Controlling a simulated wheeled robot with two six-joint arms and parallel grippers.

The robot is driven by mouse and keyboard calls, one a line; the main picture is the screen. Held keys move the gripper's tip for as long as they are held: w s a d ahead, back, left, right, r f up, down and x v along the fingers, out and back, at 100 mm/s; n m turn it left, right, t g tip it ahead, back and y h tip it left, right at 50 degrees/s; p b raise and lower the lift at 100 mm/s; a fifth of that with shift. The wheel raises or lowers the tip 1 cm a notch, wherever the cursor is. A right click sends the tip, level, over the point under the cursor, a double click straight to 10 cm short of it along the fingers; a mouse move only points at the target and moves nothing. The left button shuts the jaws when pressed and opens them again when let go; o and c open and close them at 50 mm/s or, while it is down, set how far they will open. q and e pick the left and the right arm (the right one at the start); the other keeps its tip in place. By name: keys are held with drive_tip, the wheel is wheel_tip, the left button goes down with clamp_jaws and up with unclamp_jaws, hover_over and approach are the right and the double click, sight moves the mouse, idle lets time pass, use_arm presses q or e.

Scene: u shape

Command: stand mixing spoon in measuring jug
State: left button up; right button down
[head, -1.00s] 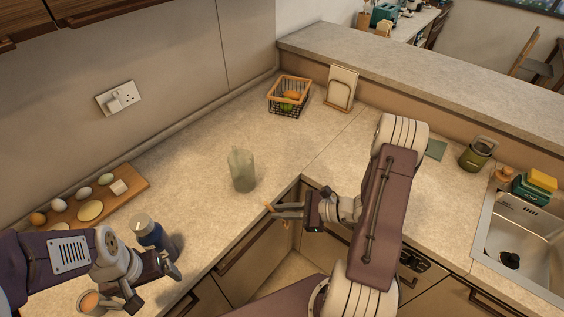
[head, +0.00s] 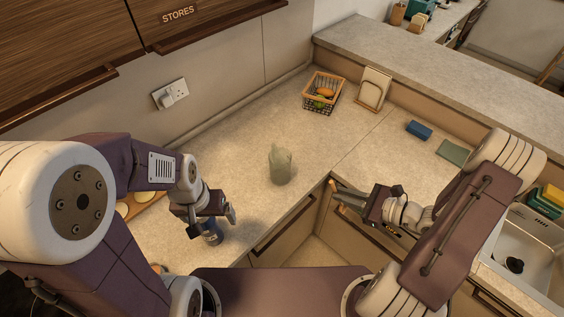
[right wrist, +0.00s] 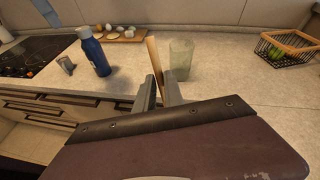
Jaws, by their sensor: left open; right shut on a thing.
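The measuring jug (head: 281,168) is a translucent pale green vessel, upright on the counter near the inner corner. It also shows in the right wrist view (right wrist: 180,58). My right gripper (head: 342,196) is in front of the counter edge, right of the jug and apart from it. In the right wrist view it (right wrist: 158,95) is shut on the wooden mixing spoon (right wrist: 154,56), whose pale handle rises between the fingers, left of the jug in that picture. The spoon's lower part is hidden.
A wire basket with fruit (head: 324,92) and a rack (head: 374,88) stand at the back. A blue block (head: 419,130) and green cloth (head: 456,153) lie toward the sink (head: 525,250). A board with eggs (right wrist: 124,36) is behind the bottle. Counter around the jug is clear.

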idle(0.5)
drive_tip(key=shift+w+a+r, duration=0.15)
drive_tip(key=shift+w+r, duration=0.05)
drive_tip(key=w+a+r+b, duration=0.1)
drive_tip(key=w+a+r, duration=0.1)
drive_tip(key=w+a, duration=0.6)
drive_tip(key=w+a+r+b, duration=0.2)
drive_tip(key=w+a, duration=0.6)
drive_tip(key=w, duration=0.4)
drive_tip(key=shift+w+r, duration=0.2)
drive_tip(key=shift+r, duration=0.45)
drive_tip(key=shift+a, duration=0.1)
drive_tip(key=shift+w+a+b, duration=0.3)
drive_tip(key=shift+w+a, duration=0.15)
drive_tip(key=shift+a, duration=0.2)
